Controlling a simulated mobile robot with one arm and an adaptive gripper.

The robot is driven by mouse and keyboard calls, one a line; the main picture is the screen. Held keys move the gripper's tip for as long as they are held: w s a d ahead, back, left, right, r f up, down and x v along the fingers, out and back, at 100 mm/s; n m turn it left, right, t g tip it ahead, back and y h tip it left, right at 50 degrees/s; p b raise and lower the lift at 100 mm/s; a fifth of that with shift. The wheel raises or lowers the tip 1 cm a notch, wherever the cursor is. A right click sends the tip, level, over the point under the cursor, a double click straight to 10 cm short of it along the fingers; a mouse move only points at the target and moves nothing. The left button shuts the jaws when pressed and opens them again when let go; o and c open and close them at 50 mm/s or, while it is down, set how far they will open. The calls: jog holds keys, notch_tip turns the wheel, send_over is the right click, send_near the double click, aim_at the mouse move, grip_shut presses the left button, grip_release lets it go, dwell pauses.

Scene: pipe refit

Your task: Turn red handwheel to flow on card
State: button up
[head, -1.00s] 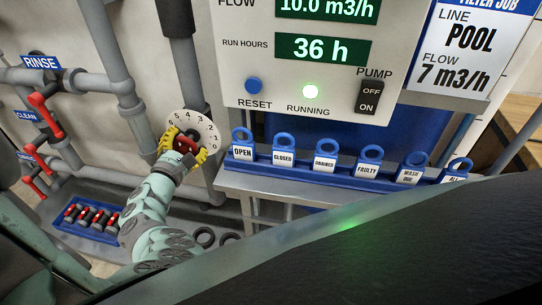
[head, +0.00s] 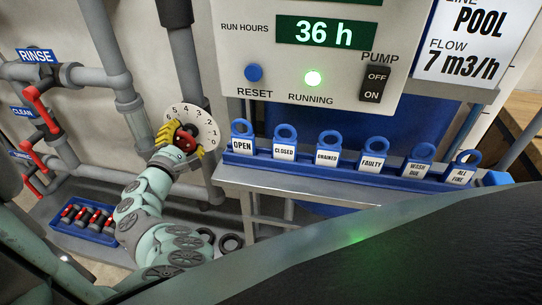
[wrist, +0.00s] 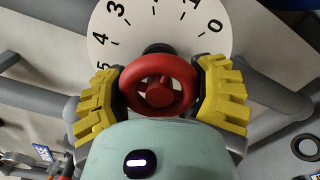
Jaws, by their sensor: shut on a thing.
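The red handwheel (wrist: 160,82) sits in front of a white numbered dial (wrist: 190,22) on a grey pipe. My gripper (head: 181,138) has its yellow fingers on both sides of the wheel's rim and is shut on it. In the head view my fingers hide part of the red handwheel (head: 186,141), and the dial (head: 205,122) shows behind it. The card (head: 462,45) at the upper right reads POOL and FLOW 7 m3/h. The flow readout on the panel is out of the head view now.
The panel (head: 235,60) shows 36 h, a lit RUNNING lamp (head: 313,77), a RESET button (head: 253,72) and a PUMP switch (head: 376,83). A blue rack (head: 300,166) of several tags stands below. Red-handled valves (head: 42,110) and a blue tray (head: 62,228) are at the left.

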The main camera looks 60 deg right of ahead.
jog(key=o, duration=1.2)
jog(key=shift+a, duration=0.1)
jog(key=v, duration=1.2)
